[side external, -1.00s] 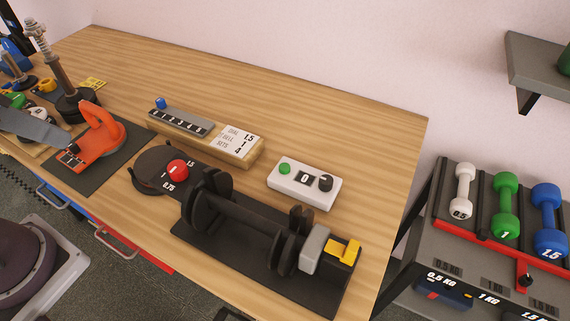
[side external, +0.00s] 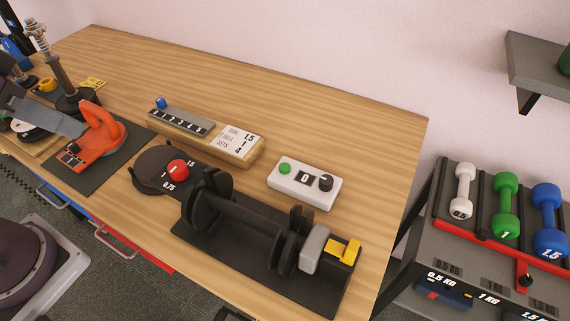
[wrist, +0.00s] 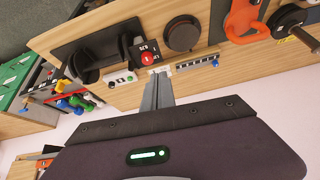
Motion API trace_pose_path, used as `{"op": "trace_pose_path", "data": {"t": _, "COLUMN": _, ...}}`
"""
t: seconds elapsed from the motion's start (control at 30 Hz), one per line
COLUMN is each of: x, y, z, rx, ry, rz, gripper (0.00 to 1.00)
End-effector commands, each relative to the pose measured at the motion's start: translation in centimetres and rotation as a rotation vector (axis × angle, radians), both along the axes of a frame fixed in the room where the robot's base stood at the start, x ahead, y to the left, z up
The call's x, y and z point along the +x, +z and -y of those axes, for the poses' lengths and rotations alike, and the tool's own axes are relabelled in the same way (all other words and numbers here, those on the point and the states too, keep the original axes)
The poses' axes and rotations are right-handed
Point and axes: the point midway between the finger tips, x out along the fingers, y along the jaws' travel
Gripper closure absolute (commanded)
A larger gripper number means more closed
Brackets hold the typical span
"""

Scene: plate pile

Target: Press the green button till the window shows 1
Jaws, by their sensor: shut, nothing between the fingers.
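The white button box (side external: 304,190) lies on the bench in the side external view. It carries the green button (side external: 285,168) at its left, a small window (side external: 304,178) showing 0, and a black knob (side external: 326,182) at its right. The box also shows small in the wrist view (wrist: 119,81), left of my fingers. My gripper (side external: 80,130) enters at the far left of the side view, over or near the orange-red kettlebell-shaped thing, well away from the box. Its fingers (wrist: 157,76) are shut and empty in the wrist view.
A dumbbell on a black base (side external: 245,222) with a red dial knob (side external: 178,169) lies in front of the box. Bare bench (side external: 340,130) lies behind the box.

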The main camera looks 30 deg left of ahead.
Motion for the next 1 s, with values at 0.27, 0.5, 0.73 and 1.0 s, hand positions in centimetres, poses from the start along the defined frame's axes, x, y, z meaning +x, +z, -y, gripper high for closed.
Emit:
{"op": "trace_pose_path", "data": {"t": 0.27, "x": 11.9, "y": -1.4, "z": 4.3, "rx": 0.146, "ry": -0.378, "rz": 0.099, "gripper": 1.00}}
{"op": "trace_pose_path", "data": {"t": 0.5, "x": 20.7, "y": -6.3, "z": 10.6, "rx": 0.268, "ry": -0.706, "rz": 0.225, "gripper": 1.00}}
{"op": "trace_pose_path", "data": {"t": 0.73, "x": 25.0, "y": -11.8, "z": 15.9, "rx": 0.358, "ry": -0.924, "rz": 0.335, "gripper": 1.00}}
{"op": "trace_pose_path", "data": {"t": 1.0, "x": 26.0, "y": -13.7, "z": 17.7, "rx": 0.390, "ry": -0.989, "rz": 0.381, "gripper": 1.00}}
